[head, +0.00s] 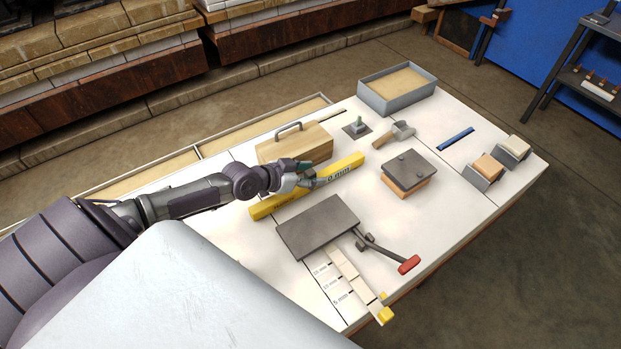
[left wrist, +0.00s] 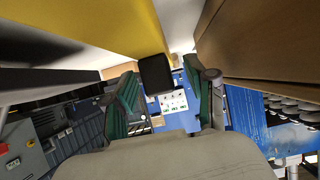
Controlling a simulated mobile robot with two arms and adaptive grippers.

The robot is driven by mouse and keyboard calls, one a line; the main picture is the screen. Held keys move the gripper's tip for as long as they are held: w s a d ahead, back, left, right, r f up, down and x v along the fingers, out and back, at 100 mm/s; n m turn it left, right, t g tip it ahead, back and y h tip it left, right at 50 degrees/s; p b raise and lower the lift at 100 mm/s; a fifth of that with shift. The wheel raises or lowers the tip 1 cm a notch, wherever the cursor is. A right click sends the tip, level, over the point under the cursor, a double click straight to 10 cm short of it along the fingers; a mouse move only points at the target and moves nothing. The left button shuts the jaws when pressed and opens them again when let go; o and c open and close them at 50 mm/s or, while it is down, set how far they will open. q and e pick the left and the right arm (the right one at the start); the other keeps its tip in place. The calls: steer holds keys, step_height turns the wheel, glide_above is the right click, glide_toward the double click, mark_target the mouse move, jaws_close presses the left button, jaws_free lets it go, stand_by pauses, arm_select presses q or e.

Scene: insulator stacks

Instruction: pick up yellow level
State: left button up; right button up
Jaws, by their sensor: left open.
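The yellow level (head: 290,203) lies on the white table between the wooden box with a handle and a dark grey plate. My left gripper (head: 312,176) is over or beside the level near its middle and hides part of it in the head view. The left gripper (left wrist: 162,100) is open; I cannot tell whether a finger touches the level. My right gripper is not in view.
The wooden box (head: 293,146) stands just behind the level, and the dark plate (head: 318,226) lies just in front. A red-handled tool (head: 408,264), a grey-topped block (head: 408,169) and a grey tray (head: 425,91) are farther right.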

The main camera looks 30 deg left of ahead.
arm_select(q)
steer(key=shift+s, duration=0.1)
jaws_close()
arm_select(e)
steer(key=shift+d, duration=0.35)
arm_select(q)
steer(key=shift+r, duration=0.1)
